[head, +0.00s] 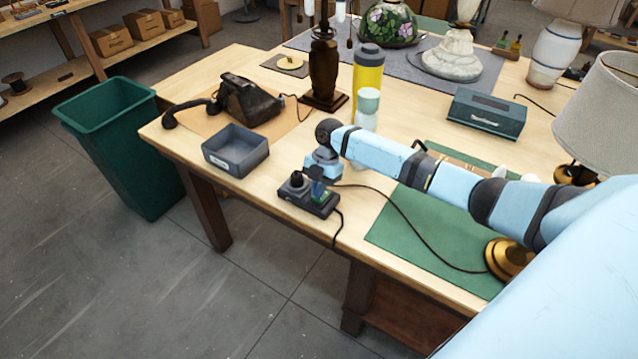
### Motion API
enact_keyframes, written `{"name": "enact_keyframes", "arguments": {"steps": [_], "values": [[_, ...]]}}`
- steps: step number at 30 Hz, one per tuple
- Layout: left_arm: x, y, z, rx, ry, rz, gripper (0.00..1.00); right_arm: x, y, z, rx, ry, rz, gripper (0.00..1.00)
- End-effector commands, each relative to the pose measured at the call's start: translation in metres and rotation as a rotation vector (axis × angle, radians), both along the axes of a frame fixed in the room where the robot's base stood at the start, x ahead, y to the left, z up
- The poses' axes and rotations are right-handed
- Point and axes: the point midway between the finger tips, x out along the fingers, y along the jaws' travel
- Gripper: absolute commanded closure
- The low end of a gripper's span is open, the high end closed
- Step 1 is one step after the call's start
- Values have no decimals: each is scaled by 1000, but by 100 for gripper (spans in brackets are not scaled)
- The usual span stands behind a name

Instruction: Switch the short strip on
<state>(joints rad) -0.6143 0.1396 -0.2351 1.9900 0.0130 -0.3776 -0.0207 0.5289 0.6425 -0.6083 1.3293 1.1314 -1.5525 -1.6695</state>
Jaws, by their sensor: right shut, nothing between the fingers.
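The short power strip (291,197) lies on the wooden table near its front edge, dark grey, with a black plug (297,179) standing in its left part. My right gripper (318,188) is shut and empty, pointing down over the right part of the strip. It hides the surface there, including any switch, and I cannot tell whether the fingertips touch it. A small green patch shows beside the fingers; I cannot tell what it is. My left gripper is not in view.
A dark cord (400,204) runs from the strip to a brass lamp base (507,258) on a green mat (400,233). A grey bin (236,150), black telephone (249,102) and yellow bottle (367,78) stand behind. A green waste bin (118,140) stands left of the table.

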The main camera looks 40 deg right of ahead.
Motion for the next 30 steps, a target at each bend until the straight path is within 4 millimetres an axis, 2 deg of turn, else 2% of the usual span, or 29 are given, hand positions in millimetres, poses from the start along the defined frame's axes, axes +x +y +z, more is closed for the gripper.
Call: {"name": "enact_keyframes", "arguments": {"steps": [17,30], "values": [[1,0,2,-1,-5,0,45,-2,3,-9,-8,-1,0,100],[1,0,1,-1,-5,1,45,5,-12,-4,-10,-2,-2,100]]}}
